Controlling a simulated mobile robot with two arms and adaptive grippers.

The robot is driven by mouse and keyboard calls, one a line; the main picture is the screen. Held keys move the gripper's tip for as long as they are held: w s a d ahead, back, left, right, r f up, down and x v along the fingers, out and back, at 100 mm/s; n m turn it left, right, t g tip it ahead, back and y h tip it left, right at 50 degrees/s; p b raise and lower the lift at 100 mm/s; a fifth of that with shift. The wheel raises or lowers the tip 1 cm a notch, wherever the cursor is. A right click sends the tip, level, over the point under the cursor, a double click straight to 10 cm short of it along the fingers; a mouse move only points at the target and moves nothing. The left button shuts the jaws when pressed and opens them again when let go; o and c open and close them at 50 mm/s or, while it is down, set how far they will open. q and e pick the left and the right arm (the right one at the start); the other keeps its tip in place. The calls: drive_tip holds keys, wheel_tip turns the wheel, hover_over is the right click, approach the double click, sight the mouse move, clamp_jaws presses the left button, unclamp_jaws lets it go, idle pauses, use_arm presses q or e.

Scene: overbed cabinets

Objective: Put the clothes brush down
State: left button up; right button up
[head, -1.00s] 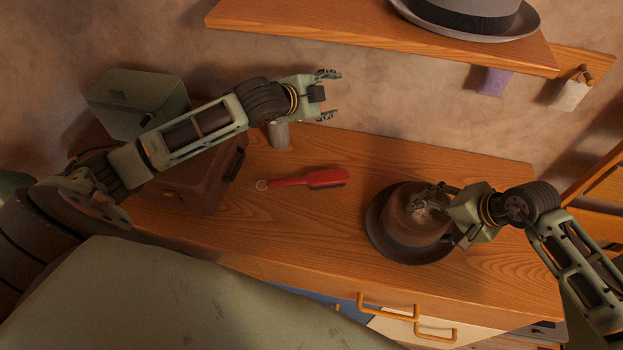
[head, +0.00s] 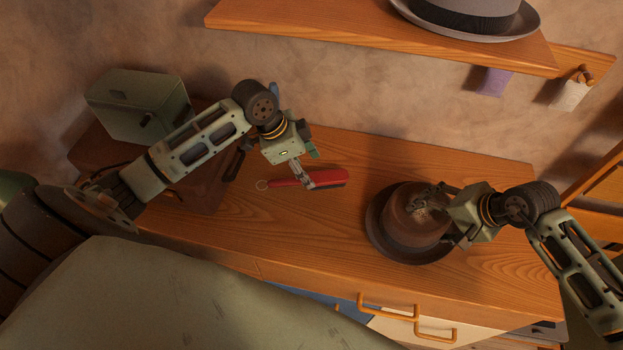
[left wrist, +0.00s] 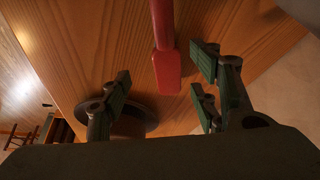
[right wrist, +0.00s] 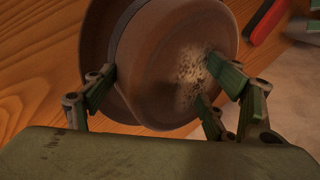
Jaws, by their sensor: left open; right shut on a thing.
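The red clothes brush (head: 333,179) with a dark bristle side lies on the wooden cabinet top (head: 480,175). Its red body also shows in the left wrist view (left wrist: 166,60) and partly in the right wrist view (right wrist: 268,20). My left gripper (head: 308,168) is open over the brush, with its fingers apart on either side in the left wrist view; I cannot tell whether they touch it. My right gripper (head: 437,214) is shut on the crown of a brown hat (head: 408,222), whose brim is at the cabinet top. The right wrist view shows the hat (right wrist: 165,65) between the fingers.
A green box (head: 138,105) and a brown case (head: 205,190) stand at the left, partly behind my left arm. A shelf (head: 380,38) with a grey hat (head: 470,14) hangs above. Drawer handles (head: 388,308) stick out at the front. The top between brush and brown hat is clear.

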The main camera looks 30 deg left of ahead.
sight(315, 179)
use_arm(q)
drive_tip(key=x, duration=0.6)
drive_tip(key=shift+w+a, duration=0.2)
drive_tip(key=shift+w, duration=0.1)
clamp_jaws()
wheel_tip(315, 179, up, 10)
idle(0.7)
